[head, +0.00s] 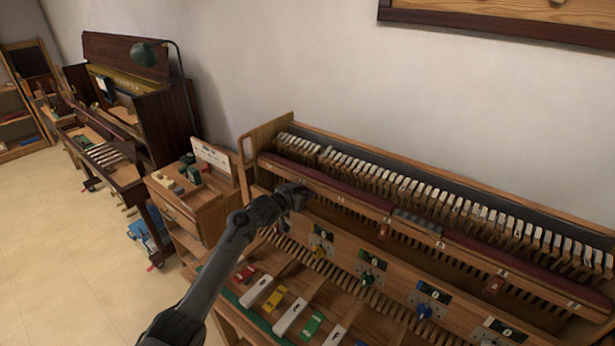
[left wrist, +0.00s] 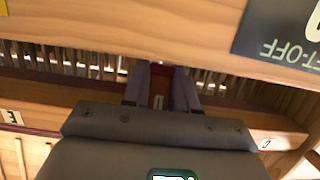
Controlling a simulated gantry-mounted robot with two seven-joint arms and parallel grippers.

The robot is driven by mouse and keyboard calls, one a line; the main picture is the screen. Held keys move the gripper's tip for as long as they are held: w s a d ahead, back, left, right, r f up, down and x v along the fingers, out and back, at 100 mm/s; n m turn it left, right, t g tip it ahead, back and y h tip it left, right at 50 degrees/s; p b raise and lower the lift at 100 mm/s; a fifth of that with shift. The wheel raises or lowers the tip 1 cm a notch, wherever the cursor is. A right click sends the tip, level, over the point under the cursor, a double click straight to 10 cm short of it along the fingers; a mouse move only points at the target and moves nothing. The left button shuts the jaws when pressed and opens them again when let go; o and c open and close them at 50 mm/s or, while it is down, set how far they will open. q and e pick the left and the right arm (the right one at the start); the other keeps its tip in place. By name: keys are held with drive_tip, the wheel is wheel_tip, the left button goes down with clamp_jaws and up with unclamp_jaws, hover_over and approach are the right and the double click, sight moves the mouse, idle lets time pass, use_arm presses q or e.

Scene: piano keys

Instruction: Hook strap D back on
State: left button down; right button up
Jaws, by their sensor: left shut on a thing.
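My left gripper (head: 300,193) is at the left part of the long wooden piano action (head: 345,205), against its front rail. In the left wrist view its two grey fingers (left wrist: 161,92) are close together, shut on a narrow dark red piece (left wrist: 158,72), taken to be strap D. A small pale tag (left wrist: 158,102) shows between the fingers, between the rail tags E (left wrist: 12,117) and C (left wrist: 265,143). Most of the strap and any hook are hidden by the fingers. My right gripper is not in view.
Other red straps hang from the rail, one at the middle (head: 382,232) and one to the right (head: 494,287). Coloured knobs with dark plates (head: 372,262) line the board below. A grey block (head: 418,222) sits on the rail. A small cabinet (head: 195,205) stands at left.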

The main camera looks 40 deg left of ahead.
use_arm(q)
drive_tip(key=s+g+p, duration=0.1)
drive_tip(key=g+p, duration=0.1)
drive_tip(key=p, duration=0.1)
drive_tip(key=g+p, duration=0.2)
drive_tip(key=p, duration=0.2)
drive_tip(key=s+g+p, duration=0.1)
drive_tip(key=g+p, duration=0.2)
drive_tip(key=shift+s+f+p, duration=0.3)
drive_tip(key=shift+f, duration=0.2)
drive_tip(key=c, duration=1)
unclamp_jaws()
drive_tip(key=shift+o, duration=0.2)
drive_tip(key=shift+s+r, duration=0.1)
drive_tip(key=shift+r, duration=0.1)
